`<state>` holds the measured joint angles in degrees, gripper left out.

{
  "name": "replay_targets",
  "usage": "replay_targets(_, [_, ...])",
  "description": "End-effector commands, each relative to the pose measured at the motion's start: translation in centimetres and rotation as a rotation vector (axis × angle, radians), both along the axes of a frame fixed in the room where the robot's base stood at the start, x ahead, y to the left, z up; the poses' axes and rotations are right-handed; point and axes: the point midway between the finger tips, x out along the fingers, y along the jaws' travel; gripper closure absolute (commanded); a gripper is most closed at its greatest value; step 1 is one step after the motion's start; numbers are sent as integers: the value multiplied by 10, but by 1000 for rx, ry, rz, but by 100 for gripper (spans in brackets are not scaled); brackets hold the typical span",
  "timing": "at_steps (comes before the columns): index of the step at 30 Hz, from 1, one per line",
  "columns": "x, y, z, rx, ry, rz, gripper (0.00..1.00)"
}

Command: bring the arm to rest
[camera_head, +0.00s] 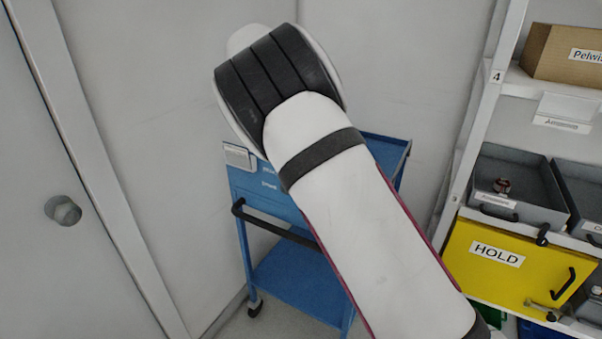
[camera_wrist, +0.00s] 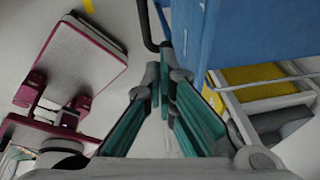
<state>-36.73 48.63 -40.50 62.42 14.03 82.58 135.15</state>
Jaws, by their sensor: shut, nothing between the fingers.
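My arm crosses the middle of the head view, white with black bands, and hides part of what lies behind it. My gripper does not show in the head view. In the wrist view my gripper (camera_wrist: 164,82) has green-lined fingers whose tips come close together, with nothing held between them. The blue side of the cart (camera_wrist: 250,40) and its dark handle are close beyond the fingertips.
A blue cart (camera_head: 283,283) stands behind my arm against the wall. At the right is a shelf with grey bins (camera_head: 518,212), a yellow HOLD box (camera_head: 490,275) and a cardboard box (camera_head: 560,68). A door with a round knob (camera_head: 63,210) is at the left.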

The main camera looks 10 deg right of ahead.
Motion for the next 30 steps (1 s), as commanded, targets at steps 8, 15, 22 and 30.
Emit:
replay_targets(8, [1, 3, 5, 0, 1, 0, 100])
replay_targets(15, [-1, -2, 9, 11, 4, 12, 100])
replay_targets(22, [-31, -44, 49, 134, 34, 189, 100])
replay_targets(30, [-102, -92, 100, 288, 25, 585, 100])
